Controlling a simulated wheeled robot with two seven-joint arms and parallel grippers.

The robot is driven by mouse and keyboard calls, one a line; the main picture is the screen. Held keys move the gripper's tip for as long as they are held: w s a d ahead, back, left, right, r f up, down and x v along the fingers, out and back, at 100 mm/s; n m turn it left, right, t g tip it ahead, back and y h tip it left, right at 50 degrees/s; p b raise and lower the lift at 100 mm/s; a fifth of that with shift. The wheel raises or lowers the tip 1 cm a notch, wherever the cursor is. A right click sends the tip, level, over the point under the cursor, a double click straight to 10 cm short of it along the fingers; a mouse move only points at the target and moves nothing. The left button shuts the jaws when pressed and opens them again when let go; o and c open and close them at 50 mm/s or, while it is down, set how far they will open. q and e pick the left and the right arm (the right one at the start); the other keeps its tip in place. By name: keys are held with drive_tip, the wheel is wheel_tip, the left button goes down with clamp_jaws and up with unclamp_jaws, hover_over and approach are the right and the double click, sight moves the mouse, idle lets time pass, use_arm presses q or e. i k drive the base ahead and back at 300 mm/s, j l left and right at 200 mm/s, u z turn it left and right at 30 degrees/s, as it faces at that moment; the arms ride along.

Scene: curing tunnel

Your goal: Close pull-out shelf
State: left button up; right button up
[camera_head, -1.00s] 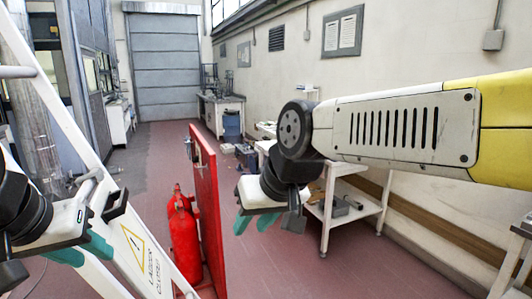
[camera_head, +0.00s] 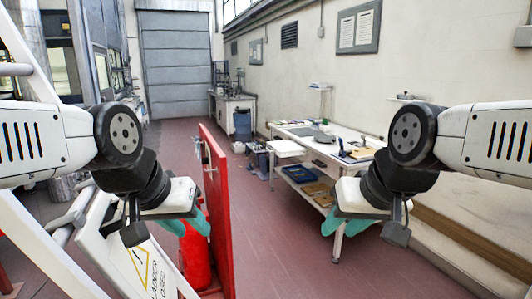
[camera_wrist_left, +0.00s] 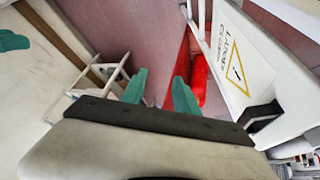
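A white bench (camera_head: 350,143) stands along the right wall with tools and papers on top. A flat white panel (camera_head: 286,147), which looks like the pull-out shelf, juts out at its left side just below the top. My left gripper (camera_head: 187,224) is in front of the red panel, well short of the bench; its teal fingers are apart and empty in the left wrist view (camera_wrist_left: 159,90). My right gripper (camera_head: 346,225) hangs in front of the bench's near end, fingers apart and empty. It hides part of the bench's lower shelf.
A white ladder (camera_head: 60,250) with a warning label is at the lower left. Red floor (camera_head: 275,235) is clear between my grippers.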

sight(285, 148)
drive_tip(key=l, duration=0.5)
drive_tip(key=i+l, duration=0.1)
drive_tip(key=l, duration=0.35)
drive_tip(key=i+l, duration=0.2)
drive_tip(key=l, duration=0.15)
drive_tip(key=i+l, duration=0.2)
drive_tip(key=l, duration=0.15)
drive_tip(key=i+l, duration=0.2)
drive_tip(key=l, duration=0.2)
drive_tip(key=i+l, duration=0.15)
drive_tip(key=l, duration=0.2)
drive_tip(key=i, duration=0.85)
drive_tip(key=i+l, duration=0.1)
drive_tip(key=i, duration=0.75)
drive_tip(key=i+j+u, duration=0.1)
drive_tip(key=i+j, duration=1.9)
drive_tip(key=i, duration=0.15)
